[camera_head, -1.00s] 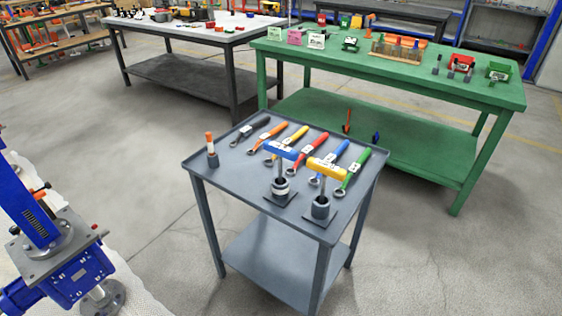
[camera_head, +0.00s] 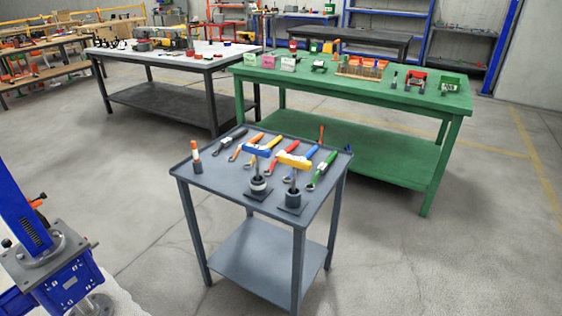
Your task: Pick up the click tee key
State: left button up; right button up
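Two T-handled keys stand upright on the small grey table (camera_head: 215,178). One has a blue crossbar (camera_head: 257,150), the other a yellow crossbar (camera_head: 294,161). Their shafts go down into dark round holders on square base plates, the blue one's holder (camera_head: 258,186) with a light band and the yellow one's holder (camera_head: 293,198) to its right. I cannot read which one is the click tee key. Neither of my grippers is in view.
Several wrenches with coloured handles, such as a green one (camera_head: 325,164), lie behind the keys. An orange-topped tool (camera_head: 196,157) stands at the table's left. A blue screw jack (camera_head: 45,255) is at lower left. A green workbench (camera_head: 350,80) stands behind. Floor in front is open.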

aim_at(255, 149)
jog(key=z, duration=1.4)
jog(key=i, duration=0.9)
jog(key=u, duration=0.35)
